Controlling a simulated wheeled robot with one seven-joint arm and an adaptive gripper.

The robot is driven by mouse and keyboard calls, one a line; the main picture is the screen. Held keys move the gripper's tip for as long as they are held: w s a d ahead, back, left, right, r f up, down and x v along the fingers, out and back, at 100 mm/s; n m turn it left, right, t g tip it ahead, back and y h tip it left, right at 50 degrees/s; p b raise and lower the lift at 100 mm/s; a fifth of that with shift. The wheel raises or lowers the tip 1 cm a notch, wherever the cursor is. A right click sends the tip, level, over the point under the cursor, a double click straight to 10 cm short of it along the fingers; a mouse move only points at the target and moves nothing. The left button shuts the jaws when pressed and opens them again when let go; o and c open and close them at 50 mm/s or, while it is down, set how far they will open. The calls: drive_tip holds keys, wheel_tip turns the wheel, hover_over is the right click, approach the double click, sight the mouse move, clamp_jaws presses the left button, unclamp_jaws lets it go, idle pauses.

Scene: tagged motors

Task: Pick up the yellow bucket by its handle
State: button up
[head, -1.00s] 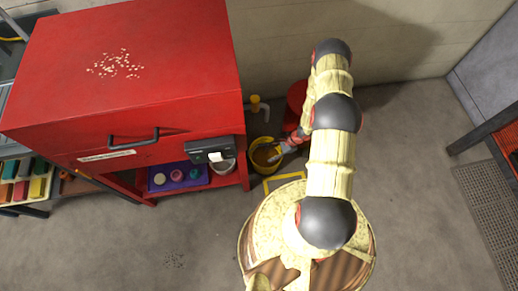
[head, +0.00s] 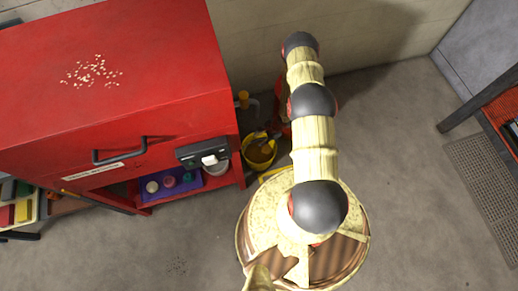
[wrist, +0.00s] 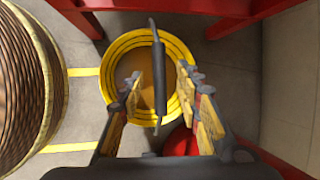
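The yellow bucket (head: 258,164) stands on the floor beside the red cabinet, partly behind my arm in the head view. In the wrist view the yellow bucket (wrist: 116,76) is seen from above, with a brown inside. Its handle, a thin wire with a dark grip (wrist: 158,62), stands up across the opening. My gripper (wrist: 161,85) is open above the bucket. One finger is on each side of the handle grip in the picture, with gaps on both sides. How far the fingertips reach down past the grip I cannot tell.
The red cabinet (head: 110,60) rises left of the bucket, with a purple tray (head: 172,182) on its low shelf. A red round object (wrist: 180,143) stands close to the bucket. A wall is behind. Open floor (head: 400,200) lies to the right.

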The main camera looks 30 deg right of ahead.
drive_tip(key=shift+x, duration=1.2)
drive_tip(key=shift+r, duration=0.1)
drive_tip(key=shift+c, duration=0.3)
drive_tip(key=c, duration=0.8)
clamp_jaws()
drive_tip(key=shift+w+d, duration=0.1)
